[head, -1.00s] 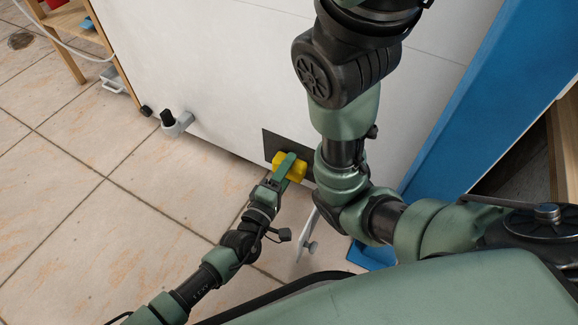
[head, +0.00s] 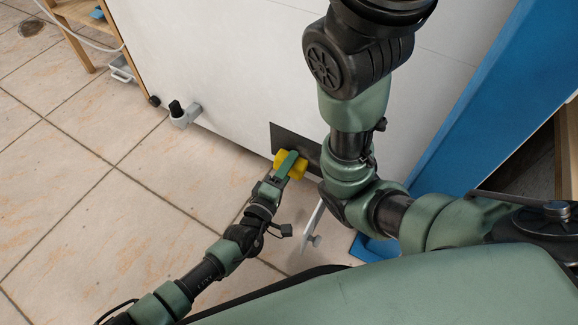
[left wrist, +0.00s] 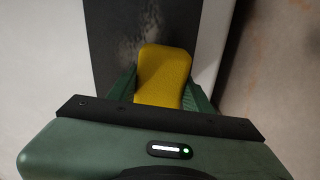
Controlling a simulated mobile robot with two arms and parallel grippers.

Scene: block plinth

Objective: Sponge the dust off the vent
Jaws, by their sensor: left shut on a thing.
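The vent (head: 287,137) is a dark flat panel low on the white wall in the head view; my other arm hides its right part. It also shows in the left wrist view (left wrist: 107,62), with greyish, patchy dust (left wrist: 152,18) on its surface beyond the sponge. My left gripper (head: 285,165) is shut on the yellow sponge (head: 300,170), which sits in front of the vent's lower edge. In the left wrist view, the sponge (left wrist: 163,75) sticks out between the green fingers (left wrist: 160,92) over the dark panel. I cannot tell whether it touches. My right gripper is out of view.
A grey wall fitting with a black knob (head: 183,114) stands left of the vent near the floor. A wooden shelf (head: 80,30) is at the upper left. A blue upright panel (head: 490,95) is at the right. The tiled floor (head: 90,200) at the left is clear.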

